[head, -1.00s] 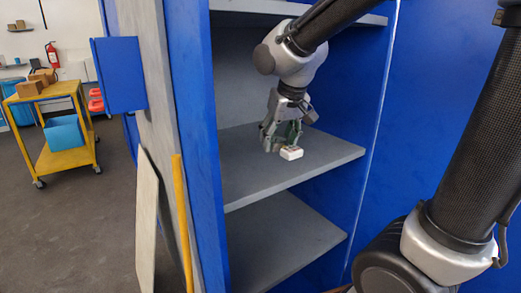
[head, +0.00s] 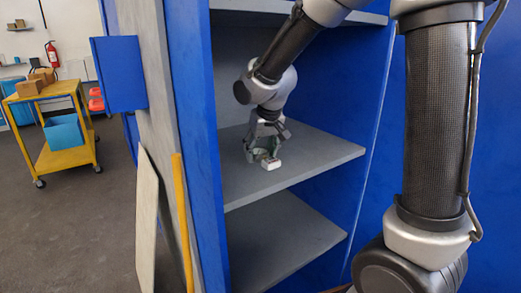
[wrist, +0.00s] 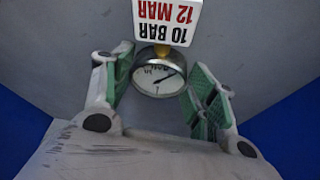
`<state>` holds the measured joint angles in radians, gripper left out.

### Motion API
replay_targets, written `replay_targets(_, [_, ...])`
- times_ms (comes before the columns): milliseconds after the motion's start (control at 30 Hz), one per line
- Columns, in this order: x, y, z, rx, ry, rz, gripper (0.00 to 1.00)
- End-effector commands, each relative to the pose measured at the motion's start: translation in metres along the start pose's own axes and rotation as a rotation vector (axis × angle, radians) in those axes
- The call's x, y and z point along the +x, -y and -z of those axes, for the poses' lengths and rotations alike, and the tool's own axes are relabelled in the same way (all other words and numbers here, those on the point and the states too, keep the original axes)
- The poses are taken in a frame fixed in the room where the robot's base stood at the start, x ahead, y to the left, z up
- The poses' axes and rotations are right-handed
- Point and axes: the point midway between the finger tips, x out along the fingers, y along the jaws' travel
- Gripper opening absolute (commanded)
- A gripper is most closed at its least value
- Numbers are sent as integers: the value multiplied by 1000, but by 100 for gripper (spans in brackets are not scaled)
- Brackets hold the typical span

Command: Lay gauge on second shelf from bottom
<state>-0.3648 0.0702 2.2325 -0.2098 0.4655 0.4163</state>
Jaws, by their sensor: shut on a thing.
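The gauge (wrist: 158,80), round with a white dial and metal rim, sits between the green-padded fingers of my gripper (wrist: 158,92) in the wrist view. A white tag (wrist: 167,20) reading "10 BAR 12 MAR" is beside it. In the head view my gripper (head: 262,154) is low over the grey middle shelf (head: 315,152), toward its left part. The tag (head: 271,164) shows there as a small white block, and the fingers mostly hide the gauge. I cannot tell whether the gauge touches the shelf.
Another grey shelf (head: 290,242) lies below, and an upper shelf (head: 260,6) is above my wrist. A blue side panel (head: 193,100) bounds the shelves at left. The middle shelf's right part is clear. A yellow cart (head: 70,158) stands far left.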

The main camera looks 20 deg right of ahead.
Motion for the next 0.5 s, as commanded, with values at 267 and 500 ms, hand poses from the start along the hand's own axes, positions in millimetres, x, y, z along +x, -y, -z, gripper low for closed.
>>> replay_targets(267, [1,0,-1,0,0,0,26])
replay_targets(500, [2,0,-1,0,0,0,79])
